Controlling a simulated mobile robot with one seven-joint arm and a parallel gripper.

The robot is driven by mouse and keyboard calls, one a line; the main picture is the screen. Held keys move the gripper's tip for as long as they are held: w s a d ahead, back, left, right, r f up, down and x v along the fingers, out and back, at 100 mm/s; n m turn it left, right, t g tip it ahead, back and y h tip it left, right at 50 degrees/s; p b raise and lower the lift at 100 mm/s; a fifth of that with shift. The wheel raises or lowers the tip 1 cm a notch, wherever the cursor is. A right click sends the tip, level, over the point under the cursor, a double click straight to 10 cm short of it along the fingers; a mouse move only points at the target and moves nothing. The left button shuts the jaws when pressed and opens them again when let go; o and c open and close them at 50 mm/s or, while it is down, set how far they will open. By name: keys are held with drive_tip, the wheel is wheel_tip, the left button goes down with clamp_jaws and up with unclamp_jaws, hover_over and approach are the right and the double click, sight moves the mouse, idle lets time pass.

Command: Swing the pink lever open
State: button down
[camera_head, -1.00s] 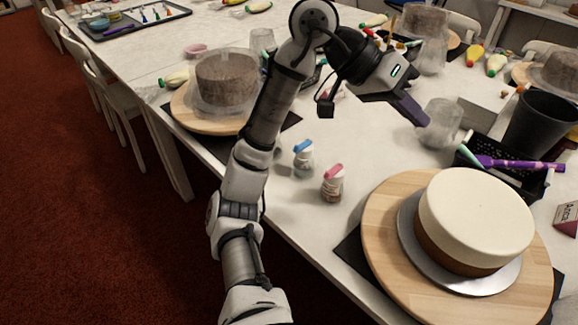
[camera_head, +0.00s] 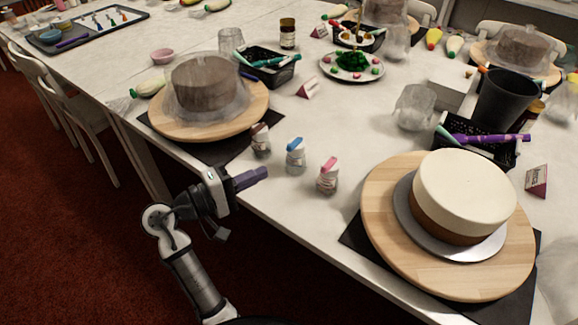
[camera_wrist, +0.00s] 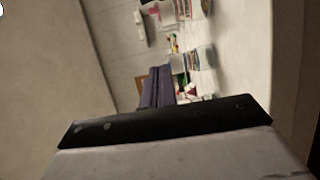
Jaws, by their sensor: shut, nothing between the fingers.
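The pink lever (camera_head: 329,163) sits on top of a small clear bottle (camera_head: 328,181) with dark contents, near the table's front edge. It looks folded down across the bottle's top. My gripper (camera_head: 262,173) is to the left of it, at the table edge, with its purple fingers together and empty, pointing right towards the bottles. It is apart from the pink-topped bottle, and a blue-topped bottle (camera_head: 295,158) stands between them in the picture. In the wrist view the purple fingers (camera_wrist: 157,88) show closed, with small blurred bottles beyond them.
A brown-topped bottle (camera_head: 260,140) stands left of the blue one, close beyond my fingers. A cream cake (camera_head: 464,190) on a wooden turntable (camera_head: 385,240) is at the right. A wrapped brown cake (camera_head: 205,80) on another turntable is behind left. The table behind the bottles is fairly clear.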

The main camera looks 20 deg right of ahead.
drive_tip(key=p, duration=0.2)
approach(329, 163)
drive_tip(key=w+d+r, duration=0.1)
drive_tip(key=w+d, duration=0.1)
drive_tip(key=w, duration=0.3)
drive_tip(key=shift+s+d+f+p, duration=0.1)
drive_tip(key=shift+s+d+p, duration=0.15)
drive_tip(key=shift+s+d, duration=0.45)
drive_tip(key=shift+s+d+p, duration=0.25)
drive_tip(key=shift+s+d, duration=0.2)
drive_tip(key=shift+s, duration=0.35)
